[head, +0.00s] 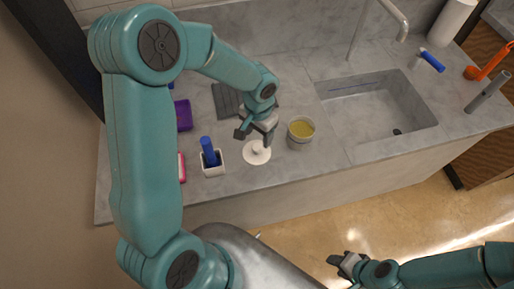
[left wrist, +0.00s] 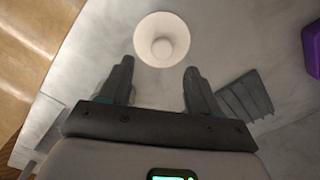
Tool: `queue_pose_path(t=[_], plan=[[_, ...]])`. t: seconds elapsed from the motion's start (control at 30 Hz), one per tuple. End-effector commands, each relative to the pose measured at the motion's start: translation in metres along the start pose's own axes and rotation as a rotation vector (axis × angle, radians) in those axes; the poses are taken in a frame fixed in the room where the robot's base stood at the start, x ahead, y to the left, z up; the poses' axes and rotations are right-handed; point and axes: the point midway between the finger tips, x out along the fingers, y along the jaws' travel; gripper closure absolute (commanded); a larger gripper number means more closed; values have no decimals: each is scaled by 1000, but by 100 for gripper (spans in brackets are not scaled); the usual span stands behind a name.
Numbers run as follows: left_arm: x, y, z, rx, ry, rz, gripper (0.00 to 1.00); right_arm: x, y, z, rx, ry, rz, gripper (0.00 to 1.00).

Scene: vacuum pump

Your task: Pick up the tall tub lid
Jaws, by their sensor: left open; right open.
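The tub lid (head: 257,152) is a white disc with a raised round knob, lying on the grey counter. In the left wrist view the lid (left wrist: 162,40) is beyond the fingertips, centred between them. My left gripper (head: 255,135) is open and empty, just above and behind the lid in the head view. The left gripper's two fingers also show apart in the left wrist view (left wrist: 158,75). A round tub (head: 300,133) with yellowish contents stands just right of the lid. My right gripper (head: 343,264) is open and empty, low in the head view, away from the counter.
A white holder (head: 213,164) with a blue-handled item (head: 208,150) stands left of the lid. A dark grey ribbed mat (head: 228,101) and a purple object (head: 182,115) lie behind. The sink (head: 378,115) is to the right. The counter's front edge is close to the lid.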

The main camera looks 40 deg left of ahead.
Motion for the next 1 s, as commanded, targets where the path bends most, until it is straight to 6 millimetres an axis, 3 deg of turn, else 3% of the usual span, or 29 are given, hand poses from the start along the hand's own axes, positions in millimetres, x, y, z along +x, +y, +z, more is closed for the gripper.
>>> queue_pose_path(t=[0.1, 0.27, 0.53, 0.83, 0.87, 1.0], plan=[[16, 0, 0, 0, -2, -1, 38, -1, 0, 0, 0, 0, 0, 57], [27, -2, 0, 0, -2, 0, 38, -3, -1, 0, 0, 0, 0, 57], [68, -4, -1, 0, -3, 0, 38, -10, -4, 0, 0, 0, 0, 57], [75, -5, -2, -1, 2, 0, 38, -10, -4, 0, 0, 0, 0, 57], [75, -5, -2, -1, 1, 0, 44, -10, -4, 0, 0, 0, 0, 57], [75, -5, -2, -1, 1, 0, 90, -10, -4, 0, 0, 0, 0, 57]])
